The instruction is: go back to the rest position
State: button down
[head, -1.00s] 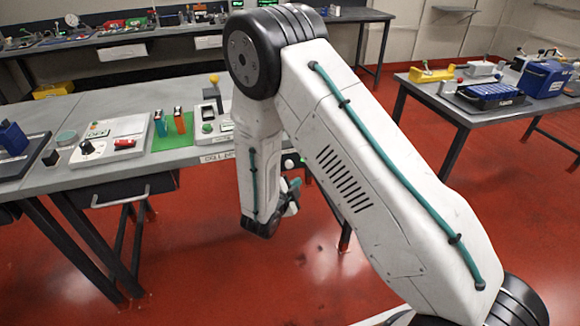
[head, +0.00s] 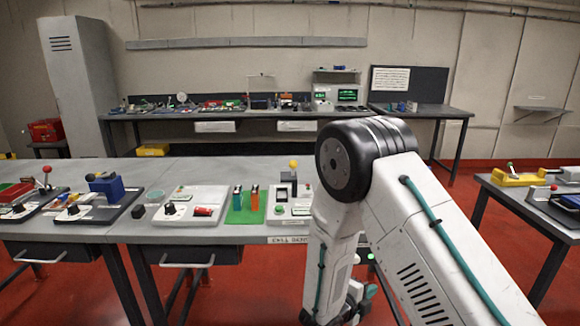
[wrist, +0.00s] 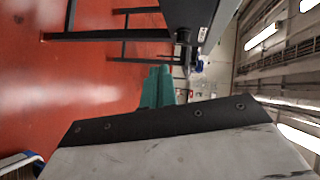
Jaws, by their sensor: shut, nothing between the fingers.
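My gripper (wrist: 158,88) shows in the wrist view as teal fingers closed together, with nothing between them. In the head view my gripper (head: 362,298) hangs low, in front of the grey workbench's front edge and partly hidden by my own white arm. The arm is folded, with its elbow raised and the forearm pointing down. The fingers touch nothing that I can see.
The grey workbench (head: 100,232) carries a green mat (head: 245,208) with small teal and orange items, a white control panel (head: 190,206) and a blue block (head: 105,186). Another table (head: 530,205) stands at right. Red floor (head: 270,285) is open before the bench.

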jog(key=s+d+r+m+g, duration=0.3)
jog(key=s+r+m+g, duration=0.4)
jog(key=m, duration=0.6)
jog(key=s+d+r+m+g, duration=0.4)
jog(key=s+r+m, duration=0.5)
jog(key=m, duration=0.5)
jog(key=s+a+r+m+t+y, duration=0.1)
jog(key=s+a+r+m+y, duration=0.1)
jog(key=s+r+m+y, duration=0.4)
jog(key=s+a+r+m+t+y, duration=0.2)
jog(key=s+r+m+y, duration=0.4)
jog(key=s+r+m, duration=0.3)
jog(key=s+m, duration=0.2)
jog(key=m, duration=0.1)
jog(key=shift+a+r, duration=0.35)
jog(key=shift+a, duration=0.05)
jog(key=shift+s, duration=0.1)
